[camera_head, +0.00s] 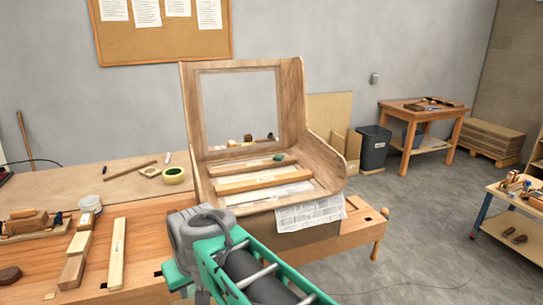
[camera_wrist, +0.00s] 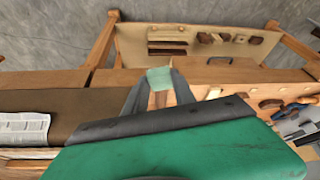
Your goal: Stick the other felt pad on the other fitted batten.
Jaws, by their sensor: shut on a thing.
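A bent wooden shell (camera_head: 328,160) with a window in its upright back stands on the bench. Two battens lie across its seat. The rear batten (camera_head: 240,168) bears a small green felt pad (camera_head: 278,157) near its right part. The front batten (camera_head: 265,181) shows no pad on its visible top. In the wrist view my gripper (camera_wrist: 160,82) is shut on a pale green felt pad (camera_wrist: 160,75), held between the fingertips. In the head view my arm is in front of the shell, and the fingertips and held pad are hidden.
Newspaper (camera_head: 310,213) hangs over the bench edge below the shell; it also shows in the wrist view (camera_wrist: 22,130). On the bench (camera_head: 140,225) at left are a loose pale batten (camera_head: 117,255), wood blocks (camera_head: 75,262), a white tub (camera_head: 88,203) and a tape roll (camera_head: 174,176).

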